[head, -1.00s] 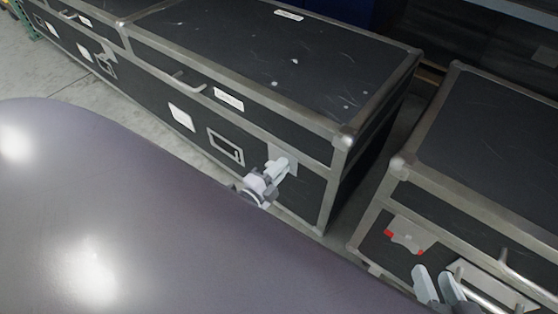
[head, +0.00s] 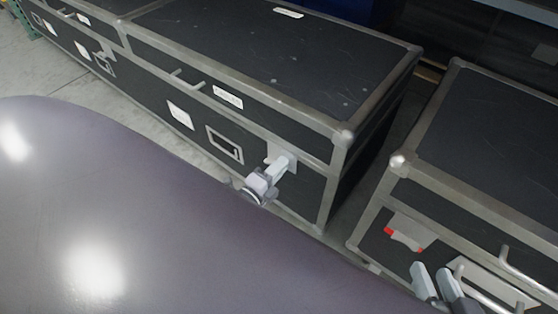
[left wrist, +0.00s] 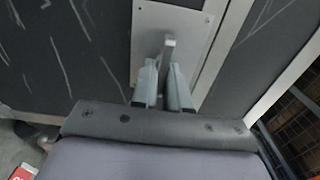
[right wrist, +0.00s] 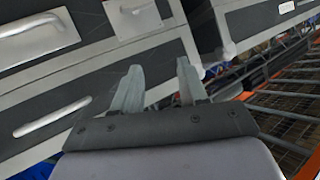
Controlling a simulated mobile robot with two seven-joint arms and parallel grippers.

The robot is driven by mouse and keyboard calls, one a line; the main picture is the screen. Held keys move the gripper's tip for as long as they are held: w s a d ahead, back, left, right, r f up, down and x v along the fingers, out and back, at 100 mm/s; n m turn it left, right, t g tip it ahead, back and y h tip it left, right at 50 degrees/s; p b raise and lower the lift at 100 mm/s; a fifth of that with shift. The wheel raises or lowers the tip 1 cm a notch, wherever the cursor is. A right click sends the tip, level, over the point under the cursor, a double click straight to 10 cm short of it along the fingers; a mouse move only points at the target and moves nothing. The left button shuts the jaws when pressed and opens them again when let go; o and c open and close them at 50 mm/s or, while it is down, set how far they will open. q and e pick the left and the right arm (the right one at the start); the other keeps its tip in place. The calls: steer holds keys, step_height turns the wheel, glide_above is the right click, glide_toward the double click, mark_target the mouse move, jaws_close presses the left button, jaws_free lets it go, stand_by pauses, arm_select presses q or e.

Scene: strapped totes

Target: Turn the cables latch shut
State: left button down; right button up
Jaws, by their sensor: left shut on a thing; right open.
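The long black case (head: 300,140) on the left has a white label (head: 228,97) that seems to read "Cables". Its latch plate (head: 275,157) is on the front near the right corner. My left gripper (head: 277,172) is shut on the latch lever there. In the left wrist view the lever (left wrist: 169,46) stands out from the pale plate (left wrist: 171,22), between the two fingers. The fingers hide part of the lever. My right gripper (head: 438,283) is open and empty in front of the right case; its spread fingers show in the right wrist view (right wrist: 158,85).
A second black case (head: 490,150) stands at the right, with a red-marked latch (head: 405,232) and a metal handle (head: 525,268). A narrow gap separates the cases. A handle (head: 188,80) sticks out of the left case. My grey body fills the lower left.

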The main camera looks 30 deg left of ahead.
arm_select(q)
steer(key=c, duration=1.2)
jaws_free()
steer(key=shift+c, duration=0.2)
steer(key=shift+s, duration=0.35)
steer(key=s+p, duration=0.2)
steer(key=s, duration=0.4)
steer(key=shift+s+a, duration=0.25)
arm_select(e)
steer(key=shift+s+d+r+h, duration=0.1)
steer(key=shift+s+d+h, duration=0.15)
steer(key=shift+d, duration=0.2)
steer(key=shift+s+d+r+h, duration=0.1)
steer(key=shift+d+h, duration=0.15)
steer(key=shift+d, duration=0.2)
